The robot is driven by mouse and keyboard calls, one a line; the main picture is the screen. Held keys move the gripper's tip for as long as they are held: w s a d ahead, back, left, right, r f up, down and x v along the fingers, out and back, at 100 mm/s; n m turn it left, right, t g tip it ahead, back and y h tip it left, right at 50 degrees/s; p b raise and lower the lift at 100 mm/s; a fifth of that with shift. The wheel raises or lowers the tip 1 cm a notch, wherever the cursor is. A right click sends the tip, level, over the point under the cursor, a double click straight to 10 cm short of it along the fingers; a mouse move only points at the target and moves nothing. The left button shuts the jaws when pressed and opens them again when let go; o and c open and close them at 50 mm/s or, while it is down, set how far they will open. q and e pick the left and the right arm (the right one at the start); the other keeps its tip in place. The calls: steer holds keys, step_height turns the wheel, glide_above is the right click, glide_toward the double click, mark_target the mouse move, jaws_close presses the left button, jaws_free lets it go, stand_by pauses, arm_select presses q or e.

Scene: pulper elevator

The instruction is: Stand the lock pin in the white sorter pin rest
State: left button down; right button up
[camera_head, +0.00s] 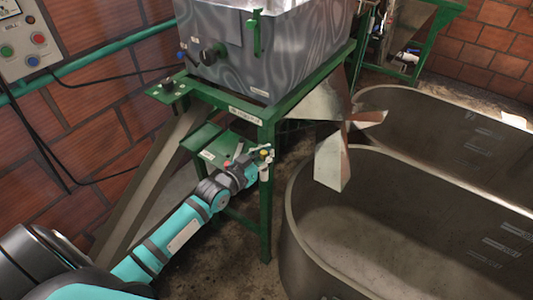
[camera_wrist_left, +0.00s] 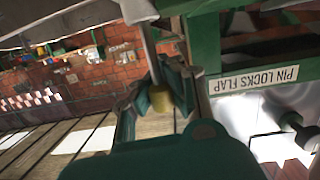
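The lock pin is a thin steel rod (camera_wrist_left: 152,55) with a yellow head (camera_wrist_left: 161,97). In the left wrist view it runs from between my left gripper's fingers (camera_wrist_left: 156,84) to a white round piece (camera_wrist_left: 138,10), which looks like the pin rest. The rod's far end is hidden there, so I cannot tell how deep it sits. The fingers look closed in on the pin near its head. In the head view my left gripper (camera_head: 257,157) is at the green frame's front leg, with the yellow head (camera_head: 264,153) above the small white rest (camera_head: 264,173). My right gripper is not in view.
The green frame (camera_head: 266,220) carries a grey metal hopper (camera_head: 270,45). A label reading "PIN LOCKS FLAP" (camera_wrist_left: 254,79) is beside the gripper. Large grey tanks (camera_head: 345,225) stand to the right, under a metal chute (camera_head: 330,160). A brick wall and control box (camera_head: 25,45) are left.

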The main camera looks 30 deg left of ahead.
arm_select(q)
steer(key=shift+f+b, duration=0.7)
steer(key=shift+f, duration=0.3)
steer(key=c, duration=2)
jaws_free()
steer(key=o, duration=0.6)
steer(key=v, duration=1.2)
steer(key=shift+r, duration=0.1)
